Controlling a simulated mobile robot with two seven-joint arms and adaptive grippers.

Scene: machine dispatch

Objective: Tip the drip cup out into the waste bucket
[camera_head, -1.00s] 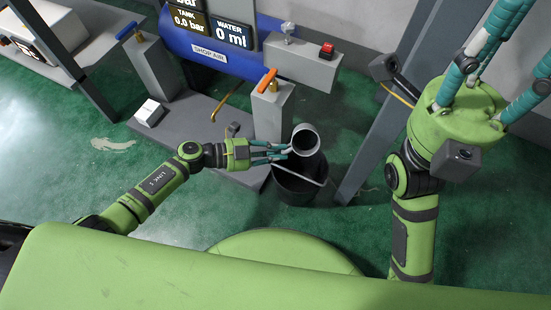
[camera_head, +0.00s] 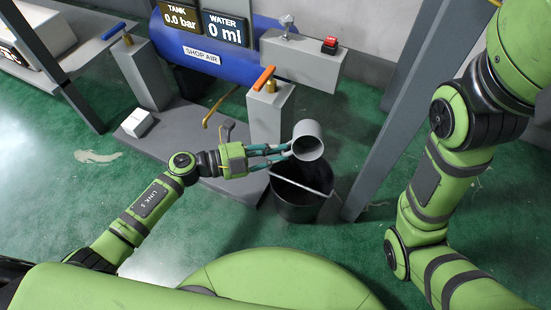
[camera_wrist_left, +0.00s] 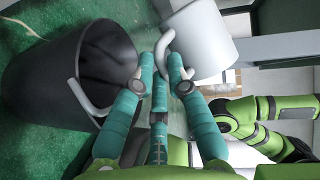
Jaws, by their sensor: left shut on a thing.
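The drip cup (camera_head: 307,134) is a light grey cup, tilted on its side with its open mouth facing down and toward me. My left gripper (camera_head: 284,152) is shut on the cup's handle, and the cup is held above the waste bucket (camera_head: 293,204). The bucket is black with a light wire handle and stands on the floor. In the left wrist view the cup (camera_wrist_left: 205,38) is at the top, its handle between my left fingertips (camera_wrist_left: 165,75), and the bucket (camera_wrist_left: 48,85) is at the left. No liquid is visible. My right fingers are outside the head view.
A blue air tank (camera_head: 200,45) with displays reading 0.0 bar and 0 ml stands behind. A grey post with an orange lever (camera_head: 264,78) stands just left of the bucket. A slanted grey column (camera_head: 395,125) is close to its right. Green floor is open at left.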

